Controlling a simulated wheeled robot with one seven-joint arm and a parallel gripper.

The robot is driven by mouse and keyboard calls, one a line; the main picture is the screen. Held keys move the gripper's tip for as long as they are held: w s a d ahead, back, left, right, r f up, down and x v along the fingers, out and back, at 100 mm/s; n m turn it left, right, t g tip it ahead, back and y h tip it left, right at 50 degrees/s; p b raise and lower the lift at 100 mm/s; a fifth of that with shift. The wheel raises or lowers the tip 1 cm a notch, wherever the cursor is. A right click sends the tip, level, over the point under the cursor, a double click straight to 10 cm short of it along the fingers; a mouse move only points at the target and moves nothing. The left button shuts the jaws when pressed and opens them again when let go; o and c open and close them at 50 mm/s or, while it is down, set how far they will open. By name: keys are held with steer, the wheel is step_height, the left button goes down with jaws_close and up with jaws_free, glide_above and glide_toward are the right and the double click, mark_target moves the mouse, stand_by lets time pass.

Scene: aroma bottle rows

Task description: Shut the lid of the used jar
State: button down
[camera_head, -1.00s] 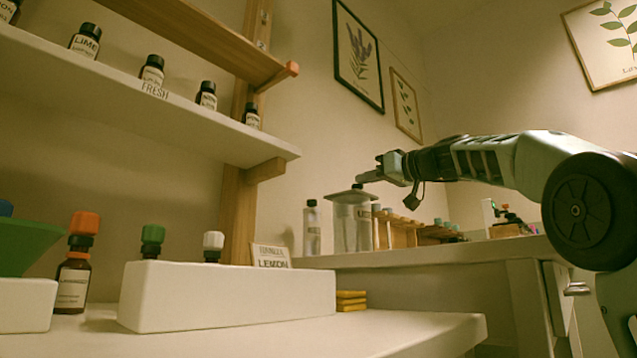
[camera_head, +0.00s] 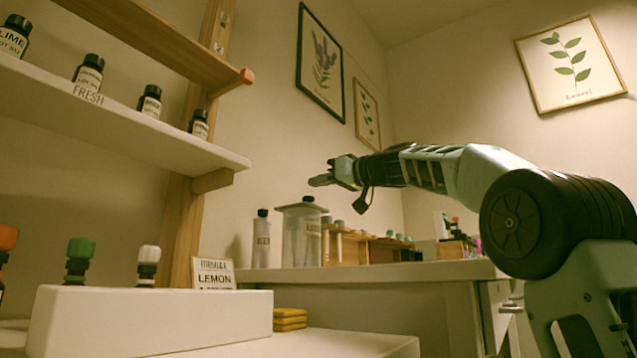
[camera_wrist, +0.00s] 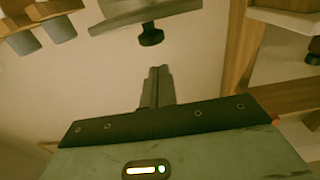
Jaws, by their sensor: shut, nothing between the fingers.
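The used jar (camera_head: 305,240) is a clear jar standing on the counter at the back, its label only partly readable. In the wrist view the lid (camera_wrist: 125,14) and knob (camera_wrist: 151,36) show at the top, beyond my fingertips. My gripper (camera_head: 317,181) is shut and empty, just above the knob and apart from it. It also shows in the wrist view (camera_wrist: 159,70). I cannot tell whether the lid's edge is fully seated.
A labelled bottle (camera_head: 262,240) stands close left of the jar. A wooden rack (camera_head: 350,246) with bottles stands to its right. The shelf (camera_head: 130,122) at left holds dark bottles. A white block (camera_head: 150,320) stands in front.

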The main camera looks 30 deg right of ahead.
steer(key=s+d+f+b, duration=0.2)
steer(key=s+d, duration=0.1)
steer(key=s, duration=0.5)
steer(key=shift+s+d+f, duration=0.15)
steer(key=shift+s+f, duration=0.15)
steer(key=shift+s, duration=0.1)
